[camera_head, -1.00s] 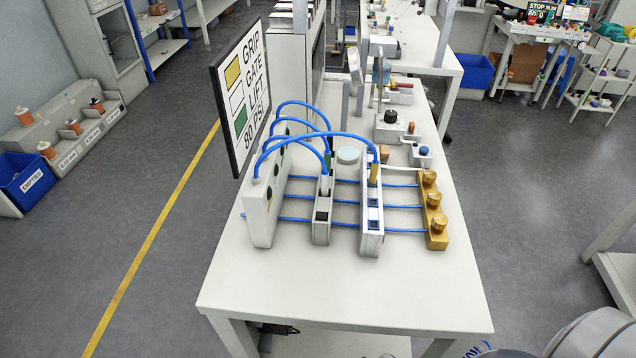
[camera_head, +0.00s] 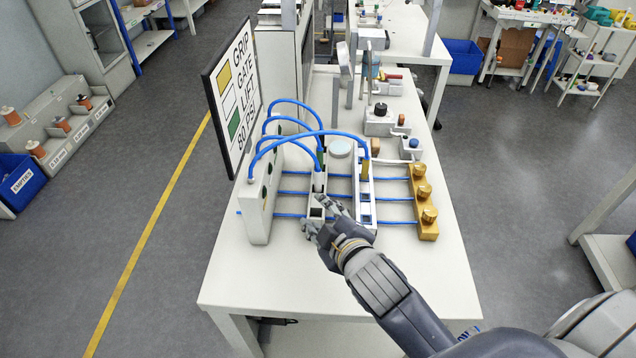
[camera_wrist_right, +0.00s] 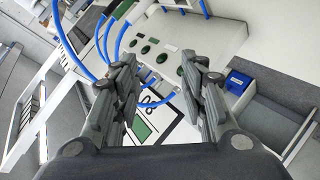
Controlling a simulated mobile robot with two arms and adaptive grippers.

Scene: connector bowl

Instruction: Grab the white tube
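All the hoses I see are blue. One arcs from the upright white port block (camera_head: 259,205) down to a pale, whitish end sleeve (camera_head: 318,181) at the narrow grey holder (camera_head: 315,232). A dark green sleeve (camera_head: 321,158) is just behind it, and a yellow sleeve (camera_head: 365,168) sits in the right holder (camera_head: 363,213). My right gripper (camera_head: 319,214) is just in front of the pale sleeve, over the narrow holder. In the right wrist view its fingers (camera_wrist_right: 160,75) are apart, with no sleeve clearly held. My left gripper is out of view.
A sign (camera_head: 233,90) stands behind the port block at left. Straight blue hoses run low across to the brass fitting block (camera_head: 424,204). A round pale disc (camera_head: 341,148) lies behind the holders. The near part of the white table (camera_head: 270,290) is clear.

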